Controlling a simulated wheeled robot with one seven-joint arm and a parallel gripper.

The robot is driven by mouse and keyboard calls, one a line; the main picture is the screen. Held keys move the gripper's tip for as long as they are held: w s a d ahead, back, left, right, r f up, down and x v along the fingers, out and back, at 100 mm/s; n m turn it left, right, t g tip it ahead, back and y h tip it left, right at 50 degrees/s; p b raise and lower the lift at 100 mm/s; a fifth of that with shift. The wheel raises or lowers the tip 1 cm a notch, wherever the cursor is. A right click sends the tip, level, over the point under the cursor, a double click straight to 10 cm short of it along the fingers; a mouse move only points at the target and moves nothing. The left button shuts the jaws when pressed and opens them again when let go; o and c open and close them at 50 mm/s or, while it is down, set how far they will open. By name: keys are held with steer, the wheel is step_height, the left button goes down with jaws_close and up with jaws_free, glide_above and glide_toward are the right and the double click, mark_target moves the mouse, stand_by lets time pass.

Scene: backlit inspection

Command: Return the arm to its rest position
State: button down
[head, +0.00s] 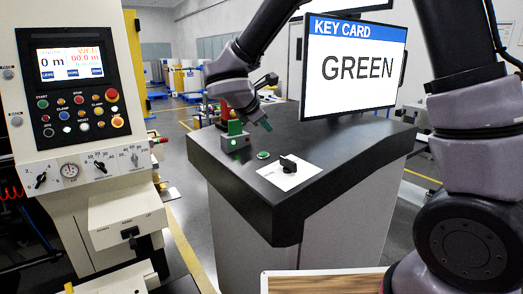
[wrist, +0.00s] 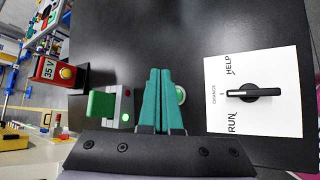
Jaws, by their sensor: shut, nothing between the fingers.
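My gripper (head: 266,124) hangs above the dark top of the console (head: 340,150), near its far left side. In the wrist view its teal fingers (wrist: 159,72) are together with nothing between them. They are beside a grey card reader (wrist: 126,105) with a green card (wrist: 102,105) at it; the card also shows upright in the head view (head: 235,128). The fingers partly cover a green button (wrist: 181,94). My arm arches over from the right of the head view.
A black rotary knob (wrist: 255,93) on a white plate points at CHANGE, between HELP and RUN. A screen (head: 354,66) reading KEY CARD GREEN stands behind the console top. A red 35 V box (wrist: 57,72) sits near the reader. A control machine (head: 75,100) stands left.

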steer(key=s+d+r+m+g, duration=0.25)
steer(key=d+m, duration=0.35)
steer(key=d, duration=0.3)
steer(key=s+d+r+m+g, duration=0.2)
steer(key=s+d+r+m, duration=0.25)
steer(key=d, duration=0.35)
steer(key=s+d+r+m+t+y, duration=0.1)
steer(key=s+d+r+m+y, duration=0.1)
steer(key=s+m, duration=0.3)
steer(key=s+d+r+m+t+y, duration=0.1)
steer(key=s+d+r+m+y, duration=0.2)
steer(key=s+m, duration=0.3)
steer(key=d+m+y, duration=0.1)
steer(key=m, duration=0.3)
steer(key=shift+r+m+y, duration=0.25)
steer(key=shift+m+y, duration=0.1)
steer(key=shift+y, duration=0.05)
